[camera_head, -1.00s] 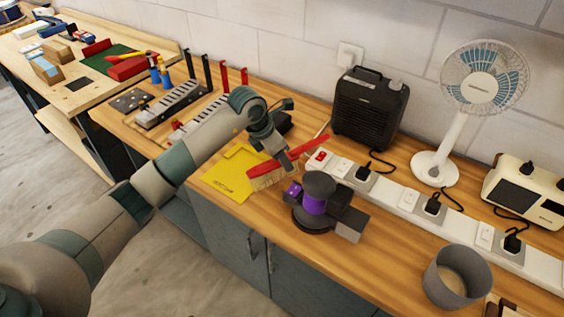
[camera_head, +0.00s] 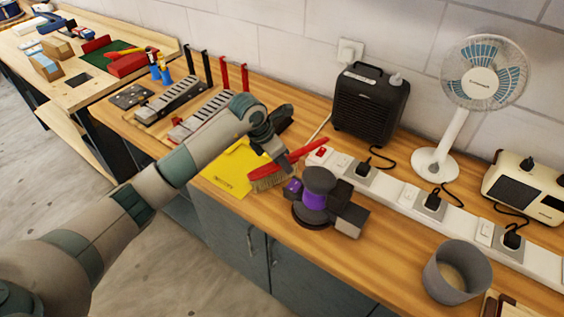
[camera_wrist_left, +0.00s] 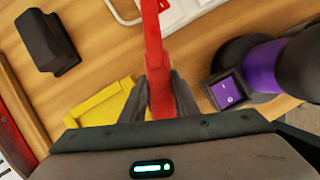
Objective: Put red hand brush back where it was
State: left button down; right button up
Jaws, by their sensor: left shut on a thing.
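The red hand brush (camera_head: 313,148) has a red handle and pale bristles and is over the yellow sheet's right edge. My left gripper (camera_head: 287,163) is shut on it. In the left wrist view the red handle (camera_wrist_left: 154,45) runs up between the two fingers of the gripper (camera_wrist_left: 160,92). The yellow sheet (camera_head: 226,172) lies flat on the bench under and left of the brush; part of it is hidden by my arm. I cannot tell whether the bristles touch the surface. My right gripper is not in view.
A purple and grey sander (camera_head: 316,196) stands close to the right of the brush. A white power strip (camera_head: 399,197) runs behind it. A black heater (camera_head: 370,105) and white fan (camera_head: 455,120) stand near the wall. A grey cup (camera_head: 457,281) is at the front right.

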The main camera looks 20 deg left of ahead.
pick_arm(q)
jog(key=shift+f, duration=0.15)
jog(key=c, duration=1.7)
grip_release()
jog(key=shift+s, duration=0.1)
jog(key=o, duration=0.3)
jog(key=shift+f, duration=0.1)
jog(key=shift+o, duration=0.2)
jog(key=shift+r+p, duration=0.7)
jog(key=shift+p, duration=0.05)
jog(key=shift+a+r+b, duration=0.1)
jog(key=shift+r+b, duration=0.1)
jog(key=shift+b, duration=0.15)
jog(key=b+v, duration=0.4)
jog(key=v, duration=0.7)
jog(key=shift+r+b, duration=0.2)
jog(key=shift+b, duration=0.1)
